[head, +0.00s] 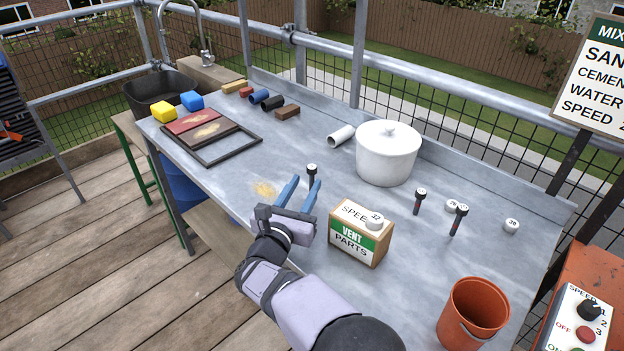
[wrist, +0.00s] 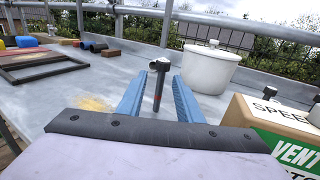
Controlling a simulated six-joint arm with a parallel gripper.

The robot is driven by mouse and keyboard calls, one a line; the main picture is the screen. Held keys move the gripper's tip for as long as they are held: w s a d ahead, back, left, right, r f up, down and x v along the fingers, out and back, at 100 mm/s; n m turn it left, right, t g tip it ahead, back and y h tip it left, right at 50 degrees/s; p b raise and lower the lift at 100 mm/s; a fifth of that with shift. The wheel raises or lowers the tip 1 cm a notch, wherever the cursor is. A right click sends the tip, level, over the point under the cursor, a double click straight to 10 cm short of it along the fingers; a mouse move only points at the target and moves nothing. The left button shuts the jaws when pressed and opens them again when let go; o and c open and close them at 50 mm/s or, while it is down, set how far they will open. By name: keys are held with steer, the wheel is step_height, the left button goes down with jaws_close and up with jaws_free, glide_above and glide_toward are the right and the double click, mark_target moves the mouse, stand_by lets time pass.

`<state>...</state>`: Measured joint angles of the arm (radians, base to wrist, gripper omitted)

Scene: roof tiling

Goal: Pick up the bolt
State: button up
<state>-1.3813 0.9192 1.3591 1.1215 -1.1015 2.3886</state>
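A dark bolt with a pale-topped round head (head: 312,169) stands upright on the grey metal table (head: 225,180). It also shows in the wrist view (wrist: 159,65), with a small reddish band on its shaft. My gripper (head: 306,181) is open and empty, its two blue fingers pointing at this bolt. In the wrist view the bolt appears between the fingers (wrist: 159,78), with a gap on both sides. I cannot tell whether it is between the tips or just beyond them. Two similar bolts stand farther right, one (head: 418,201) left of the other (head: 459,218).
The vent parts box (head: 352,244), with a numbered round cap (head: 374,221) on top, stands close right of my gripper. An orange bucket (head: 473,313) is at front right. A dark frame (head: 225,152) lies left.

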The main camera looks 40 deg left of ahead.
mark_target(311, 177)
steer(key=shift+p+x, duration=0.7)
steer(key=shift+x, duration=1.9)
steer(key=shift+d+f, duration=0.15)
jaws_close()
